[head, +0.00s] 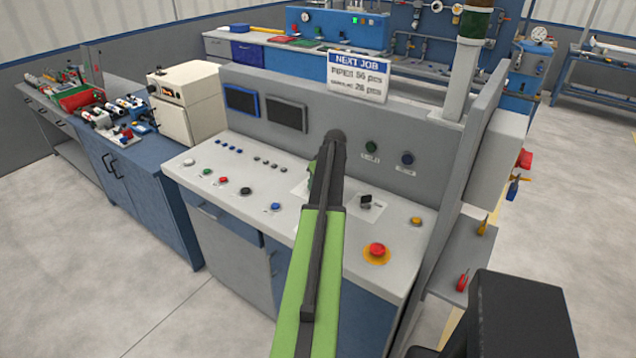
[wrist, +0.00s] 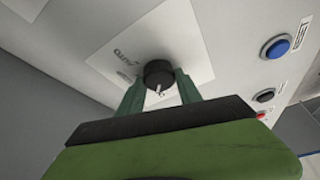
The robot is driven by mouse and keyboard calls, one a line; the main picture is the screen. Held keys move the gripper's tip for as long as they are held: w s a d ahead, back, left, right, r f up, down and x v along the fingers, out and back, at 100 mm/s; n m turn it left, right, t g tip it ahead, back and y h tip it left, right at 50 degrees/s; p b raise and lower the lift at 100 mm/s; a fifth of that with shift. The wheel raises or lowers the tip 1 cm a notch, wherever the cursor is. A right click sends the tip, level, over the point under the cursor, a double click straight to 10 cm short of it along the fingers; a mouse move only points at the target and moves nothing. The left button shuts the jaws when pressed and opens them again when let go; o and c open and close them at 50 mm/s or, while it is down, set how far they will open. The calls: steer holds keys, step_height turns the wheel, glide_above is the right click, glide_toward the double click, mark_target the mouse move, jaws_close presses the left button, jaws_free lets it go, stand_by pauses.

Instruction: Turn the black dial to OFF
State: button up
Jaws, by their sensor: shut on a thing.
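A black dial (wrist: 158,73) sits on a white label plate (wrist: 112,55) in the wrist view. Its white pointer mark faces toward my gripper's palm. The word AUTO reads on the plate at the dial's left; an OFF mark cannot be made out. My gripper (wrist: 160,82) has its green fingers on either side of the dial, shut on it. In the head view my arm hides this dial and my fingers; only an edge of the plate (head: 301,189) shows left of the arm.
The grey console (head: 330,250) carries another black knob (head: 366,200) and a red mushroom button (head: 376,250) right of my arm. A blue button (head: 276,207) lies left of it; a blue button (wrist: 275,47) also shows in the wrist view. A grey side panel (head: 460,170) rises at right.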

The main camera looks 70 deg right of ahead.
steer(key=shift+s+n+y, duration=0.2)
steer(key=shift+n+y, duration=0.2)
steer(key=shift+n, duration=0.4)
steer(key=o, duration=1.3)
steer(key=shift+o, duration=0.3)
steer(key=shift+r, duration=0.1)
steer(key=p+v, duration=1.6)
steer(key=v, duration=0.1)
steer(key=shift+s, duration=0.25)
